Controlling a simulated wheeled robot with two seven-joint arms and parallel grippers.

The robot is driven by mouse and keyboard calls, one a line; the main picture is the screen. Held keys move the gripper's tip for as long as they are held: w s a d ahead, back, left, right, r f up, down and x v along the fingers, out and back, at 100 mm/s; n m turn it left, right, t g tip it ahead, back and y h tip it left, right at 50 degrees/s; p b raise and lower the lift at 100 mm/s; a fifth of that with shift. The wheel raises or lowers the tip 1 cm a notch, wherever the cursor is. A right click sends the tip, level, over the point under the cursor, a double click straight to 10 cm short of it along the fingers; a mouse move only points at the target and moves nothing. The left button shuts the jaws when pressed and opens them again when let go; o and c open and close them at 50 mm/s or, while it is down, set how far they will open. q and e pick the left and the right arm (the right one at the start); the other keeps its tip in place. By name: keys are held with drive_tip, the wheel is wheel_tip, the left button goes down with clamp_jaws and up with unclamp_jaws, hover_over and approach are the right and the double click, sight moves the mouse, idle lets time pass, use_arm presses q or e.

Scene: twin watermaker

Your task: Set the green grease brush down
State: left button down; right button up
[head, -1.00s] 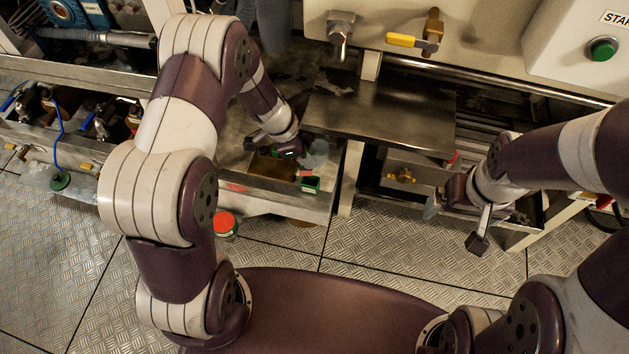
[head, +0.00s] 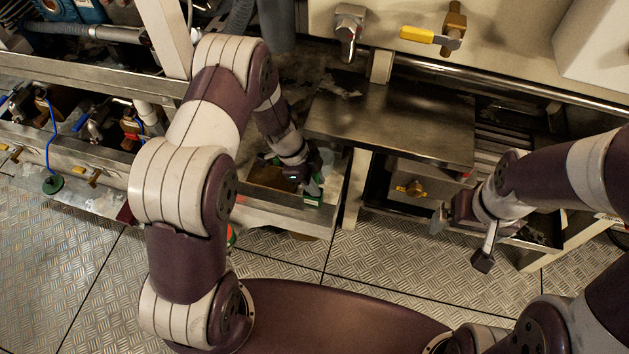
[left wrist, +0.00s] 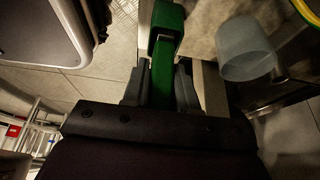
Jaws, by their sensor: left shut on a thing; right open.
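The green grease brush (left wrist: 165,50) is between the fingers of my left gripper (left wrist: 160,88) in the left wrist view, its blocky end pointing away from the palm. In the head view my left gripper (head: 308,172) is low over the front right part of the steel bench tray (head: 285,217). Green (head: 312,198) shows just below its fingers. I cannot tell whether the brush touches the surface. My right gripper (head: 462,238) is open and empty, in front of the lower shelf at the right.
A translucent cup (left wrist: 245,52) stands close beside the brush in the left wrist view. A raised steel plate (head: 390,120) lies right of the tray. A yellow-handled valve (head: 430,37) and a tap (head: 349,30) are above it. The floor in front is clear.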

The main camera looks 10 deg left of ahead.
use_arm(q)
drive_tip(key=c, duration=0.9)
unclamp_jaws()
drive_tip(key=shift+r, duration=0.1)
drive_tip(key=p+v, duration=0.5)
drive_tip(key=v, duration=0.8)
drive_tip(key=s+r+n+y, duration=0.1)
drive_tip(key=s+r+n, duration=0.2)
drive_tip(key=n, duration=0.3)
drive_tip(key=s+r+n+t+y, duration=0.1)
drive_tip(key=s+r+n+y, duration=0.1)
drive_tip(key=s+r+n, duration=0.2)
drive_tip(key=s+a+r+n+y, duration=0.1)
drive_tip(key=s+r+n, duration=0.2)
drive_tip(key=s+n, duration=0.4)
drive_tip(key=shift+r+n+t+y, duration=0.3)
drive_tip(key=shift+r+n, duration=0.1)
drive_tip(key=shift+n, duration=0.2)
